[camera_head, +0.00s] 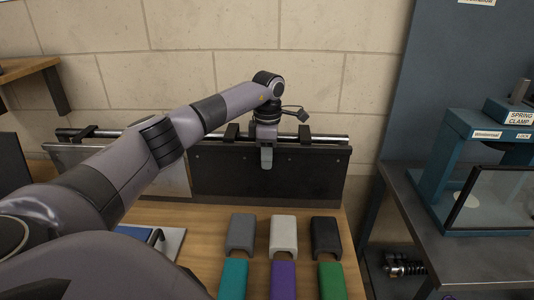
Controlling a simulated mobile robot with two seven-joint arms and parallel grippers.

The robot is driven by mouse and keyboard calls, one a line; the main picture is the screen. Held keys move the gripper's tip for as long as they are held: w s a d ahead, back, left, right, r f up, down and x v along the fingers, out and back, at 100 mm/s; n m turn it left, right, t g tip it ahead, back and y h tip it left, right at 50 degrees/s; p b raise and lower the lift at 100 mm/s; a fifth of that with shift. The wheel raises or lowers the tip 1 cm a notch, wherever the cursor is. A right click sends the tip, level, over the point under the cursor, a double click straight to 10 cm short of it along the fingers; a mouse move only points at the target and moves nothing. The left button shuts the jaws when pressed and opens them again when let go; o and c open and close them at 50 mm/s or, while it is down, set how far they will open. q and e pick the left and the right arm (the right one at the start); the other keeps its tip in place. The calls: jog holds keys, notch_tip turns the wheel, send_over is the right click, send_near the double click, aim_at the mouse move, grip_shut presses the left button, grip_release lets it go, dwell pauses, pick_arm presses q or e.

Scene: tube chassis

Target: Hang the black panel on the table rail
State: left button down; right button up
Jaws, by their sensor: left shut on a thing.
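The black panel (312,177) stands upright behind the table top, just below the metal table rail (328,137). Its dark hooks (303,133) are at the height of the rail; I cannot tell whether they rest on it. My left gripper (266,158) points down over the panel's top edge near its middle and is shut on it. One finger shows against the panel's front face; the other is hidden. The panel's left end lies beside a light grey panel, partly behind my arm. My right gripper is not in view.
The light grey panel (177,172) is under the rail's left part. Several coloured covers, such as the white one (283,236), lie on the wooden table (210,215) in front. A blue clamp stand (455,150) is on a grey bench at right. A brick wall is close behind.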

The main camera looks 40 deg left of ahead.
pick_arm(q)
jog(key=c, duration=0.9)
grip_release()
notch_tip(320, 180, up, 7)
jog(key=shift+r+b, duration=0.15)
jog(key=shift+b, duration=0.25)
